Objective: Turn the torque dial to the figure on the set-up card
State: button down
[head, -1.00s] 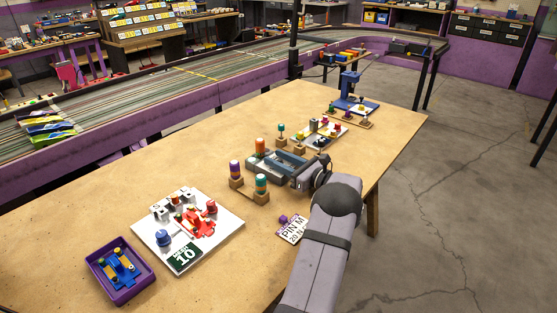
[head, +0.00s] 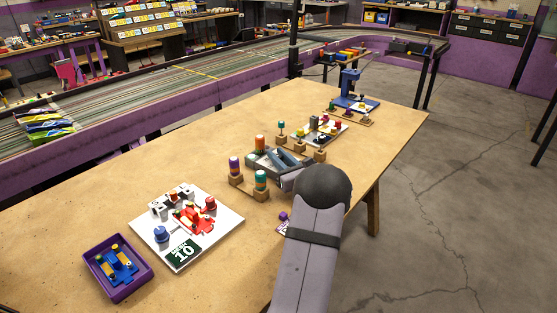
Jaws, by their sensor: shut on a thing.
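Orange, purple and teal pegs on wooden blocks stand close around the device. A blue press (head: 349,82) stands far back. The table's left-middle is bare.

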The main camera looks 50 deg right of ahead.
jog(key=shift+r+h, duration=0.1)
jog(key=shift+h, duration=0.3)
jog(key=c, duration=1.6)
grip_release()
jog(key=shift+v, duration=3.7)
jog(key=shift+r, duration=0.1)
